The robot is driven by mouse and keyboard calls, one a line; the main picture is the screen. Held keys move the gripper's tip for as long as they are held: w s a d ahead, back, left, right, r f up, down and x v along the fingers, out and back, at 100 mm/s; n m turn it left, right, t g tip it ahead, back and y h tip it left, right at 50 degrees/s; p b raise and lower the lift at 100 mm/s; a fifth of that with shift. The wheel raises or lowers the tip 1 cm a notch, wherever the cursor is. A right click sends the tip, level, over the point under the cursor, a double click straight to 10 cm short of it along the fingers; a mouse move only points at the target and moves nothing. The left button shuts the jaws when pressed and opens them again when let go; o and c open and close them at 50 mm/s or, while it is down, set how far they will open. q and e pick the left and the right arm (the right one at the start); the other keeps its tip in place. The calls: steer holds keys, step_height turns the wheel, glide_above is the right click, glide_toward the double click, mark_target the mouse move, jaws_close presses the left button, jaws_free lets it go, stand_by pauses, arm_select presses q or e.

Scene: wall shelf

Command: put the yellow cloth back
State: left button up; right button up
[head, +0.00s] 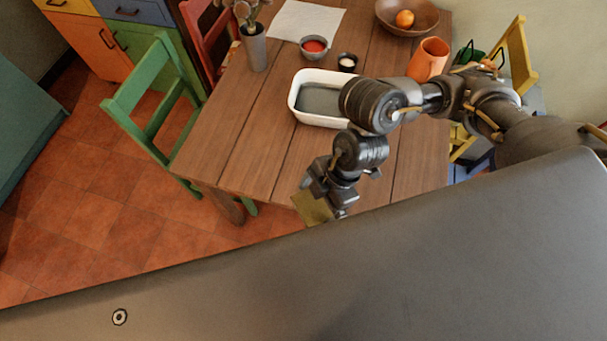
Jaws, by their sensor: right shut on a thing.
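The yellow cloth (312,208) shows as a dull yellow, folded-looking piece at the tips of my right gripper (325,203). The gripper is shut on it, near the front edge of the wooden table. Part of the cloth is hidden by the gripper and by my own body below. I cannot tell whether the cloth touches the table. My left gripper is not in view.
A green chair (150,95) is at the left. The table's front left is clear.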

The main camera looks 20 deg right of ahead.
steer(key=shift+s+a, duration=0.1)
steer(key=shift+s, duration=0.1)
steer(key=shift+w+f, duration=0.15)
steer(key=w+f, duration=0.2)
steer(key=w, duration=0.2)
steer(key=w+d+f+b, duration=0.1)
steer(key=w+f, duration=0.2)
steer(key=w, duration=0.1)
steer(key=w+d+f, duration=0.1)
steer(key=w+f, duration=0.2)
steer(key=w, duration=0.1)
steer(key=shift+w+f+b, duration=0.15)
steer(key=shift+w+b, duration=0.1)
steer(key=shift+b, duration=0.05)
steer(key=shift+w+f, duration=0.5)
steer(key=shift+f, duration=0.15)
step_height(320, 180, down, 3)
steer(key=shift+w+r+p, duration=0.1)
steer(key=shift+p, duration=0.25)
steer(key=shift+f, duration=0.2)
